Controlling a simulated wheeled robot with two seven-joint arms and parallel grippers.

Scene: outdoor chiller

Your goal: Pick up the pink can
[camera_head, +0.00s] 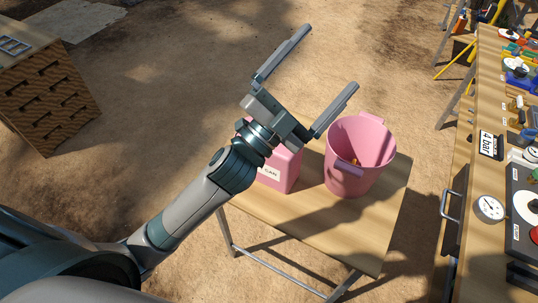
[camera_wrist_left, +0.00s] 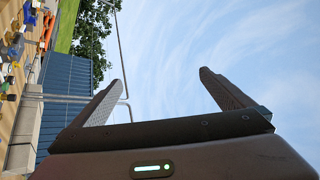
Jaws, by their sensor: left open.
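A pink can (camera_head: 281,176) with a white label reading "CAN" stands on a small wooden table (camera_head: 328,229) in the head view. Its upper left part is hidden behind my left wrist. My left gripper (camera_head: 333,68) is open and empty. It is raised in front of the can in the picture, with its fingers pointing up and to the right, away from the can. The left wrist view shows its two fingers (camera_wrist_left: 160,88) spread apart against the sky, with nothing between them. My right gripper is not in view.
A pink bucket (camera_head: 346,181) stands on the same table, right of the can. A long workbench (camera_head: 463,128) with tools and gauges runs along the right side. A wooden drawer cabinet (camera_head: 47,95) stands at the upper left. Bare ground lies between them.

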